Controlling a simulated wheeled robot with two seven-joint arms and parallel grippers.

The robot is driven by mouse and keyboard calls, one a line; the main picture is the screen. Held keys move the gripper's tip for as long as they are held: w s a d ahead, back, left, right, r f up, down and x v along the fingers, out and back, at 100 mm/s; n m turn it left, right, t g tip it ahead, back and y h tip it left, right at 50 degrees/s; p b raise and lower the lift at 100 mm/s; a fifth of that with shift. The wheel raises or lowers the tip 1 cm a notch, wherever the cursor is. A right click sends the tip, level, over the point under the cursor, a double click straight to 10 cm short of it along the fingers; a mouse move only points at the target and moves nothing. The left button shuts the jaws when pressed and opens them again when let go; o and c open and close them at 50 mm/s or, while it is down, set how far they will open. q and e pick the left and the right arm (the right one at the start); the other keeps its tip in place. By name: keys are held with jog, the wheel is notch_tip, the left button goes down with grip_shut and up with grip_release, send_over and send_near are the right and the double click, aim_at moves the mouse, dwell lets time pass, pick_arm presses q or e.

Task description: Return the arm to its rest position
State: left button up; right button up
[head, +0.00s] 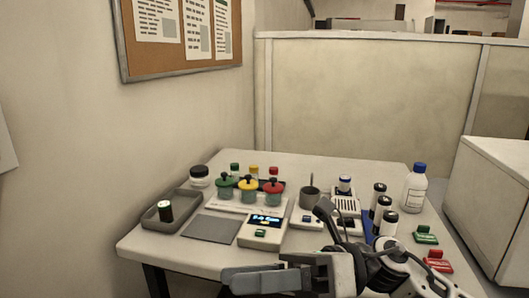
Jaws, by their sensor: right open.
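My right arm (385,268) comes in from the lower right, in front of the table's near edge. My right gripper (232,279) is low in the head view, its grey fingers pointing left. It is open, and I see nothing held in it. A dark cylinder (166,212) with a pale top stands upright in the grey tray (183,221) at the table's left end, well apart from the gripper. My left arm and gripper are not in view.
Green (426,238) and red (438,264) items lie near my arm.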

jog(key=w+d+f+m+t+h, duration=0.25)
jog(key=f+m+t, duration=0.25)
jog(key=m+t, duration=0.5)
jog(key=w+d+f+m+t+h, duration=0.25)
jog(key=f+m+t+h, duration=0.2)
jog(key=m, duration=0.95)
jog(key=w+d+f+m+t+h, duration=0.2)
jog(key=d+f+m+t, duration=0.25)
jog(key=m+t, duration=0.55)
jog(key=s+d+f+m+g+h, duration=0.3)
jog(key=s+f+m, duration=0.3)
jog(key=f, duration=0.3)
jog(key=s+d+f+m+g+h, duration=0.3)
jog(key=s+f+m+g+h, duration=0.1)
jog(key=f, duration=0.6)
jog(key=s+m+g, duration=0.1)
jog(key=s+m, duration=0.1)
jog(key=m, duration=0.1)
jog(key=shift+f, duration=0.2)
jog(key=shift+s+g, duration=0.1)
jog(key=shift+g, duration=0.15)
